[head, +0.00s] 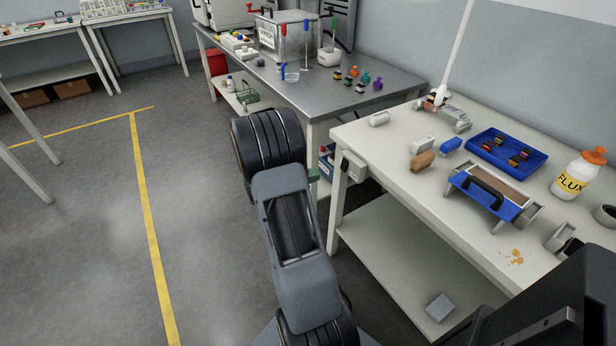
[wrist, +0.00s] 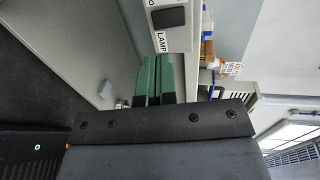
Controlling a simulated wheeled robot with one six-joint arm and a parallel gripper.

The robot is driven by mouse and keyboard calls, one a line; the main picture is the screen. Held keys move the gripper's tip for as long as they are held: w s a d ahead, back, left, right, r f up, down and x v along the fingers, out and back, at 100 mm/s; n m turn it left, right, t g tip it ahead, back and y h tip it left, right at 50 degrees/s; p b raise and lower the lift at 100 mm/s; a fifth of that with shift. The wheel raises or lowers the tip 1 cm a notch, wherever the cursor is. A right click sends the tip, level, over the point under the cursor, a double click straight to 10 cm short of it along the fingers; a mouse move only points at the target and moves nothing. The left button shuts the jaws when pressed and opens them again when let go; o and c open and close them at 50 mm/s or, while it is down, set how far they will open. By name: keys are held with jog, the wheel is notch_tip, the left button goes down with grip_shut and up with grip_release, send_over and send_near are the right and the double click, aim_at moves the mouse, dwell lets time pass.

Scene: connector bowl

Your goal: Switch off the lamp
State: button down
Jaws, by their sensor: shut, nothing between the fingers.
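A light grey switch box (head: 356,166) is fixed at the near left corner of the right-hand white table. In the wrist view its face (wrist: 181,42) carries a LAMP label and a dark rocker (wrist: 168,17), with part of an "O" mark at the picture's top edge. Which way the rocker is tipped is unclear. My gripper (head: 314,174) is beside the box, to its left in the head view. Its green fingers (wrist: 158,62) are shut and empty, below the rocker in the wrist view. Contact with the box cannot be told. No lit lamp head is identifiable.
A white pole (head: 456,45) rises from the back of the right table (head: 400,185). That table holds a blue tray (head: 483,143), a blue toolbox and a FLUX bottle (head: 577,175). A grey bench (head: 345,103) stands behind. The floor at left is open.

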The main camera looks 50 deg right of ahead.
aim_at(342, 169)
jog(key=x, duration=0.9)
jog(key=shift+d, duration=0.15)
jog(key=shift+f+b, duration=0.2)
jog(key=shift+b, duration=0.2)
jog(key=shift+d+f+b, duration=0.15)
jog(key=shift+f+b, duration=0.1)
jog(key=shift+b, duration=0.45)
jog(key=shift+s+d+r+h+b, duration=0.15)
jog(key=shift+r+h+b, duration=0.15)
jog(key=shift+h+b, duration=0.55)
jog(key=shift+a+f+b, duration=0.35)
jog(key=shift+a+b, duration=0.15)
jog(key=f+v, duration=0.2)
jog(key=v, duration=1.1)
jog(key=shift+w+f, duration=0.3)
jog(key=shift+f, duration=0.1)
